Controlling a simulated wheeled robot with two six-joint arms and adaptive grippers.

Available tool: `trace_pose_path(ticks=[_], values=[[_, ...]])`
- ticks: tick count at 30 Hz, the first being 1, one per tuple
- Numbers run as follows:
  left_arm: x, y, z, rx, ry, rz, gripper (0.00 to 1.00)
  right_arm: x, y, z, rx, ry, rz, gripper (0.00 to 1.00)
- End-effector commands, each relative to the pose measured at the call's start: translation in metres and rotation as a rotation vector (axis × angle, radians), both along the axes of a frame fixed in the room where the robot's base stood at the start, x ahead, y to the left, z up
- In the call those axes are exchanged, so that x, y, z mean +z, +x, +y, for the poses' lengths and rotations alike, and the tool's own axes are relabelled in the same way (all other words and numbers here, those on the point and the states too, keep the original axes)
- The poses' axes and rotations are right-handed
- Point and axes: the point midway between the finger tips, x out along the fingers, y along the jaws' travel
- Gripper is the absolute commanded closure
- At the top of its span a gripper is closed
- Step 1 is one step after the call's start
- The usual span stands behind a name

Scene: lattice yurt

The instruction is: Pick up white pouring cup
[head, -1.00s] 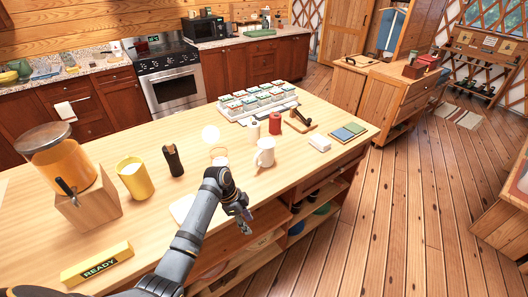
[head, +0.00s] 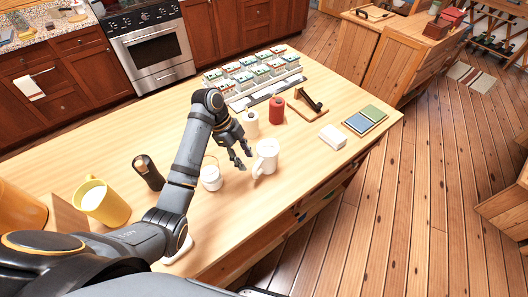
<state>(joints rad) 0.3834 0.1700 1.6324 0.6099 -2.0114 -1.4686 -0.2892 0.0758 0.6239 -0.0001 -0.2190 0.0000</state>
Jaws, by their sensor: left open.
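The white pouring cup (head: 267,155) stands upright on the wooden counter (head: 330,175), with its handle at its lower left side. My left gripper (head: 242,158) is open just left of the cup. Its fingers point down toward the counter near the handle. The fingers look apart from the cup, though the exact gap is hard to judge. My right gripper is not in view.
A small white-filled glass (head: 211,178) stands left of the cup, beside my forearm. Behind are a white bottle (head: 251,124) and a red canister (head: 276,110). A white box (head: 333,137) sits to the right.

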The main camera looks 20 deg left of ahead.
Motion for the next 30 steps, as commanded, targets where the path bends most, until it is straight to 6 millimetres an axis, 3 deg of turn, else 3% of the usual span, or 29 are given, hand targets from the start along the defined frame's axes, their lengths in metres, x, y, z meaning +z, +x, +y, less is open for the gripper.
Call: trace_pose_path(ticks=[8, 11, 18, 27, 30], values=[[-0.027, -0.001, -0.01, 0.001, -0.001, 0.0, 0.57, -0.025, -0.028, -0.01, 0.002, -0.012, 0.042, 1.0], [-0.028, -0.002, -0.011, 0.001, 0.0, 0.002, 0.57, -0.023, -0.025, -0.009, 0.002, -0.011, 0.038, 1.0], [-0.061, -0.004, -0.026, 0.002, -0.002, 0.004, 0.57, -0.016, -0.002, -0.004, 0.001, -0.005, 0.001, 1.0], [-0.07, -0.003, -0.028, 0.001, 0.001, -0.001, 0.57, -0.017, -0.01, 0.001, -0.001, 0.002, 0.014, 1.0], [-0.07, -0.003, -0.029, 0.001, 0.001, -0.001, 0.7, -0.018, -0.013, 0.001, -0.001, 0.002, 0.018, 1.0]])
